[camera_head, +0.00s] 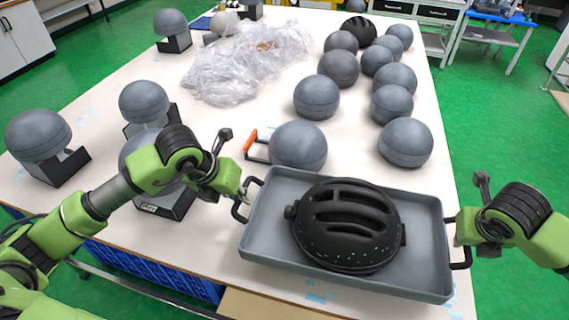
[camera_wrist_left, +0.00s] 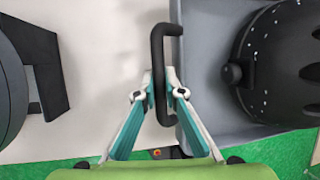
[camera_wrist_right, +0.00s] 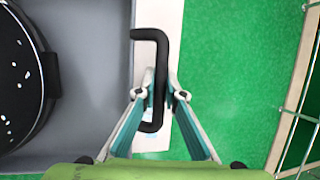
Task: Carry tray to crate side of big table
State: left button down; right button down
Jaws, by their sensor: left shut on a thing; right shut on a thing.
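The grey tray (camera_head: 425,275) is at the near edge of the big white table (camera_head: 130,75), with a black vented helmet (camera_head: 347,225) lying in it. My left gripper (camera_head: 240,197) is shut on the black handle at the tray's left end; the handle (camera_wrist_left: 157,50) also shows between the fingers in the left wrist view (camera_wrist_left: 160,95). My right gripper (camera_head: 460,238) is shut on the right end handle; that handle (camera_wrist_right: 163,60) shows between the fingers in the right wrist view (camera_wrist_right: 160,95). I cannot tell whether the tray touches the table.
Several grey dome headforms stand beyond the tray; the closest (camera_head: 298,146) is right behind its far rim. More headforms on black stands (camera_head: 40,135) line the left. Crumpled clear plastic (camera_head: 245,62) lies farther back. A blue crate (camera_head: 160,272) is below the table's near edge. Green floor (camera_head: 490,130) is open at right.

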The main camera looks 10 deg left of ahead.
aim_at(130, 81)
jog(key=k+j+z, duration=0.1)
jog(key=z, duration=0.35)
jog(key=k+z, duration=0.1)
jog(key=z, duration=0.4)
jog(key=k+z, duration=0.1)
jog(key=z, duration=0.35)
jog(key=k+j+z, duration=0.15)
jog(key=z, duration=0.2)
jog(key=k+z, duration=0.35)
jog(key=k+j+z, duration=0.1)
jog(key=z, duration=0.2)
jog(key=k+j+z, duration=0.15)
jog(key=k+z, duration=0.15)
jog(key=k, duration=0.15)
jog(key=k+z, duration=0.3)
jog(key=k, duration=0.15)
jog(key=k+z, duration=0.1)
jog(key=k, duration=1.75)
jog(key=k+z, duration=0.15)
jog(key=k, duration=0.3)
jog(key=k+l+z, duration=0.1)
jog(key=k, duration=0.35)
jog(key=k+z, duration=0.45)
jog(key=k+l+z, duration=0.25)
jog(key=k+z, duration=0.2)
